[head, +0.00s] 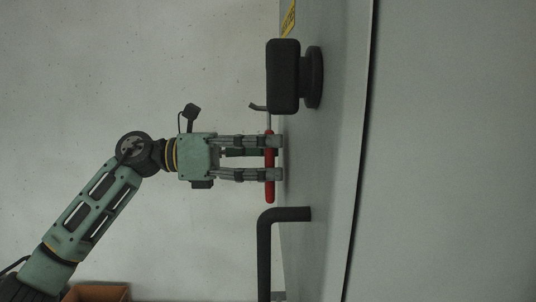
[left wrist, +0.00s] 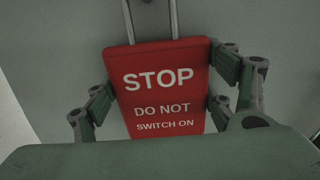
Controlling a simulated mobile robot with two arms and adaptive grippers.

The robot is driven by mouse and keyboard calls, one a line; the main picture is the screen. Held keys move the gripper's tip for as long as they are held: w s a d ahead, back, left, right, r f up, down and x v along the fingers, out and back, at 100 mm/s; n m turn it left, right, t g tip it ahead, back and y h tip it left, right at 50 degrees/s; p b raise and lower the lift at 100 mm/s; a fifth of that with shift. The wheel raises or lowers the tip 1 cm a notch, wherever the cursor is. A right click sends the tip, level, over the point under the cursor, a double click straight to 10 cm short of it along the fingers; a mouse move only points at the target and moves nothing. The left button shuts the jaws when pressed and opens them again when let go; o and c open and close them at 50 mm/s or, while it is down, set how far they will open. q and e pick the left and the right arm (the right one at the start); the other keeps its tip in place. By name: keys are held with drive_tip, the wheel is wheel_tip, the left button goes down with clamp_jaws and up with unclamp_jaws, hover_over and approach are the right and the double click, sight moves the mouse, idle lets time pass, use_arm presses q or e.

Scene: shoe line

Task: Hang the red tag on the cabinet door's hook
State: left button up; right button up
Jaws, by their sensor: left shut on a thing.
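The red tag (head: 270,190) is seen edge-on and upright in the head view, close to the grey cabinet door (head: 325,180). My left gripper (head: 273,159) is shut on it from the left. In the left wrist view the tag (left wrist: 160,90) faces me between both fingers, reading "STOP DO NOT SWITCH ON". Its metal loop (left wrist: 152,18) runs up out of that view. In the head view the small dark hook (head: 258,107) is right at the loop's top; I cannot tell whether the loop is around it. My right gripper is not in view.
A black knob (head: 284,76) juts from the door just above the hook. A black bar handle (head: 265,250) juts out below the tag. A brown box (head: 98,293) is low at the left.

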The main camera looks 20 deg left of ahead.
use_arm(q)
drive_tip(key=o, duration=1.3)
drive_tip(key=shift+c, duration=0.2)
